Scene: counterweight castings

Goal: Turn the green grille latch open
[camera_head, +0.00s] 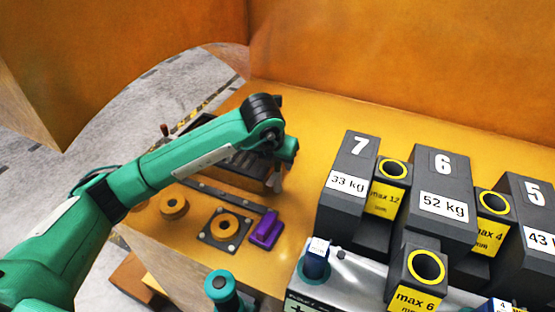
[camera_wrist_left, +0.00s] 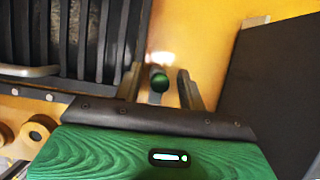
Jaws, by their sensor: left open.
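The dark slatted grille (camera_head: 238,160) lies partly behind my left arm in the head view. In the left wrist view the grille (camera_wrist_left: 75,40) fills the upper left, with a pale metal bar at its lower left. A small round green knob (camera_wrist_left: 159,82), which looks like the latch, shows in the wrist view just right of the grille. My left gripper (camera_head: 277,183) is open at the grille's right end. In the wrist view its fingers (camera_wrist_left: 161,85) stand on either side of the knob. I cannot tell whether they touch it. The latch is hidden in the head view. My right gripper does not show.
Dark numbered castings (camera_head: 345,185) stand close on the right. A purple block (camera_head: 265,230), an orange ring on a dark plate (camera_head: 225,227) and another orange ring (camera_head: 174,206) lie in front. A green cylinder-like part (camera_head: 222,288) is at the bottom. An orange wall (camera_head: 400,60) rises behind.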

